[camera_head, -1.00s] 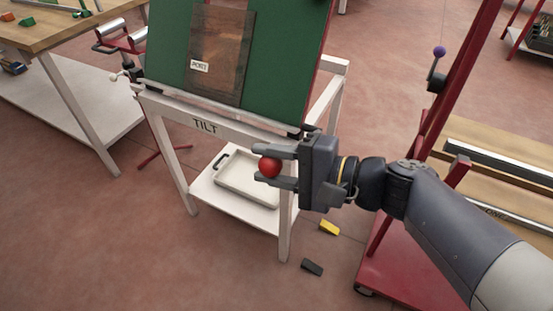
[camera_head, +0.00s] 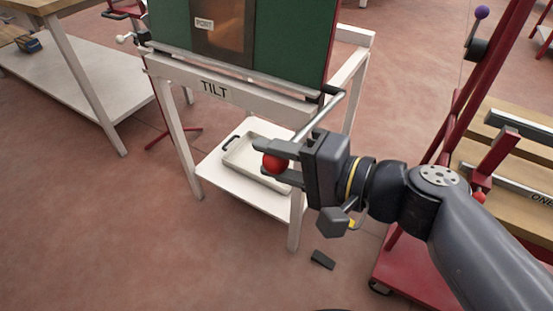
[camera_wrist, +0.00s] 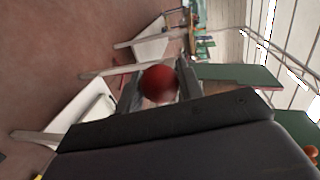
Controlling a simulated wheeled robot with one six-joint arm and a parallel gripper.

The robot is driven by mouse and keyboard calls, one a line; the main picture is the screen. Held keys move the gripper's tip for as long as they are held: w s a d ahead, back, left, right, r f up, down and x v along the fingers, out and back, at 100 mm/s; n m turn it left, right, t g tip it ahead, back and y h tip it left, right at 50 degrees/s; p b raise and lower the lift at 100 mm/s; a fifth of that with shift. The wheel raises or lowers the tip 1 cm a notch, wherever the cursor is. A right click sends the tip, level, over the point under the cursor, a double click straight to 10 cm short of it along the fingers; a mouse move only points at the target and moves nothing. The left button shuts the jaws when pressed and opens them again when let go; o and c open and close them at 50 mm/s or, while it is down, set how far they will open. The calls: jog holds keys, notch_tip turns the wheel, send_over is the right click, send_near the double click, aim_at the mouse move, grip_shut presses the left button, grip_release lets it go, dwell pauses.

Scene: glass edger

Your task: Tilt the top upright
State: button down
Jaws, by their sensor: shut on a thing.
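The green top (camera_head: 285,50) stands steeply tilted on a white stand (camera_head: 255,108) labelled TILT. Its upper part is cut off by the picture edge. It also shows edge-on in the wrist view (camera_wrist: 238,76). A grey lever (camera_head: 322,115) comes from the stand's right front corner toward me. My gripper (camera_head: 268,161) is shut on the red ball knob (camera_head: 274,163), in front of the stand's right side. The knob also shows between the fingers in the wrist view (camera_wrist: 158,83). The lever's end near the knob is hidden behind my gripper.
A brown panel (camera_head: 235,35) labelled PORT rests on the top. A white tray (camera_head: 238,165) lies on the stand's lower shelf. A dark wedge (camera_head: 322,260) is on the floor. A red frame (camera_head: 435,160) stands close at the right. Floor at front left is clear.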

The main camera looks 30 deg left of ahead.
jog(key=shift+s+f, duration=0.1)
jog(key=shift+f, duration=0.35)
jog(key=c, duration=1.3)
grip_release()
jog(key=o, duration=0.4)
jog(key=shift+r, duration=0.1)
jog(key=shift+c, duration=0.2)
jog(key=shift+r, duration=0.1)
